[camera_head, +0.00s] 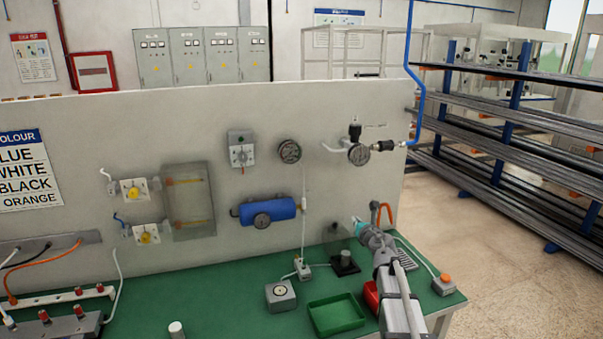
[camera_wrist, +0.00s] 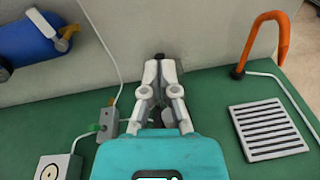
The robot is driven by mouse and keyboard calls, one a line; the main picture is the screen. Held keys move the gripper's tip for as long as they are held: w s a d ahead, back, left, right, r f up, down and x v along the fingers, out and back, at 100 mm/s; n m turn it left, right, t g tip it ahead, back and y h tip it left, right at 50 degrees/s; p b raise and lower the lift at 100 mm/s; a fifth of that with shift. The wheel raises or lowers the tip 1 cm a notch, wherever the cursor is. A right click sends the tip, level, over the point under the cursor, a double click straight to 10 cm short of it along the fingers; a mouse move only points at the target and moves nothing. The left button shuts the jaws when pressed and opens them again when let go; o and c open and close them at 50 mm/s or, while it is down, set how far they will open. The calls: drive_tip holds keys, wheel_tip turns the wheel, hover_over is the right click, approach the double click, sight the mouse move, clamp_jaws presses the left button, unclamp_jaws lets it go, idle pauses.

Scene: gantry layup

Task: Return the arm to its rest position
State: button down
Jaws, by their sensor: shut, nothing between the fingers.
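My gripper (camera_wrist: 160,62) is shut and empty, its fingertips together in the wrist view. In the head view my gripper (camera_head: 357,222) is at the end of my arm, which reaches in from the lower right over the green bench (camera_head: 240,309). It is above the back right part of the bench, close to the grey panel (camera_head: 330,203). A dark block with a grey cylinder (camera_head: 344,259) stands below and left of it. In the wrist view the fingers hide most of what lies beneath them.
A blue cylinder (camera_head: 268,210) and gauges, such as one round gauge (camera_head: 289,151), are on the panel. A green tray (camera_head: 337,315) and a red tray (camera_head: 370,296) sit near my arm. A rack (camera_head: 500,145) stands right.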

drive_tip(key=s+d+m+g+h, duration=0.1)
drive_tip(key=s+d+m+h, duration=0.3)
drive_tip(key=m, duration=0.7)
drive_tip(key=s+d+m+g+h, duration=0.1)
drive_tip(key=s+d+m+h, duration=0.25)
drive_tip(key=m+h, duration=0.45)
drive_tip(key=s+a+f+m+g+y, duration=0.1)
drive_tip(key=s+f+m+g+y, duration=0.1)
drive_tip(key=s+f+m+g, duration=0.55)
drive_tip(key=s+a+f+m+g+y, duration=0.3)
drive_tip(key=s+a+f+m, duration=0.1)
drive_tip(key=s, duration=0.5)
drive_tip(key=s+a+f+m+g+y, duration=0.4)
drive_tip(key=s+a+m, duration=0.2)
drive_tip(key=s+a, duration=0.3)
drive_tip(key=shift+a+f, duration=0.25)
drive_tip(key=shift+f, duration=0.15)
